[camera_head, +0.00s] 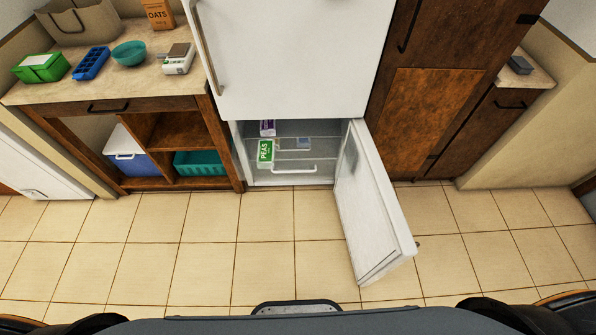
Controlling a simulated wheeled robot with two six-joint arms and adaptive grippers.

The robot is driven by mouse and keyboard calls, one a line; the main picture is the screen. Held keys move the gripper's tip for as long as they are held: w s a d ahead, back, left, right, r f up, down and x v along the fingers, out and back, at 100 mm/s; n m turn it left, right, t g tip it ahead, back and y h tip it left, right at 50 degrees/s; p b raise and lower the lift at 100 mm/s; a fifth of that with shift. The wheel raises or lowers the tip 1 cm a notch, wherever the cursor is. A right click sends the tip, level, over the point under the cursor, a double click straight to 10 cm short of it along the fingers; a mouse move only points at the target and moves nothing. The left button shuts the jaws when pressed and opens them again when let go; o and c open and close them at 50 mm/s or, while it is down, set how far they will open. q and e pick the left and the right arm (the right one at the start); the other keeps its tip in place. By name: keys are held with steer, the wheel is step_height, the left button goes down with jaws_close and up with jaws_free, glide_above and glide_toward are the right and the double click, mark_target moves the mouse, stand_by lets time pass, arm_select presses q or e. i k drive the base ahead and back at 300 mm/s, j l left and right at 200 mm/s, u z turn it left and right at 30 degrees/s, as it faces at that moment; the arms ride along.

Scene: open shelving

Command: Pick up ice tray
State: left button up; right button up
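A blue ice tray (91,63) with small compartments lies on the counter at the upper left, between a green box and a teal bowl. Neither of my grippers shows in the head view, so nothing is seen near the tray. What the tray's compartments hold is too small to tell.
The white fridge's lower door (372,205) stands open over the floor. Inside are a green PEAS box (265,151) and a purple box (268,128). A green box (41,68), teal bowl (129,53) and kitchen scale (178,61) share the counter. The tiled floor ahead is clear.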

mark_target(93, 61)
steer(key=u, duration=1.3)
steer(key=i+j, duration=0.35)
steer(key=i, duration=0.25)
steer(key=i+j+z, duration=0.1)
steer(key=i+j, duration=0.25)
steer(key=i, duration=0.25)
steer(key=i+j, duration=0.4)
steer(key=i, duration=0.2)
steer(key=i+j+z, duration=0.1)
steer(key=i+j, duration=0.3)
steer(key=i, duration=0.2)
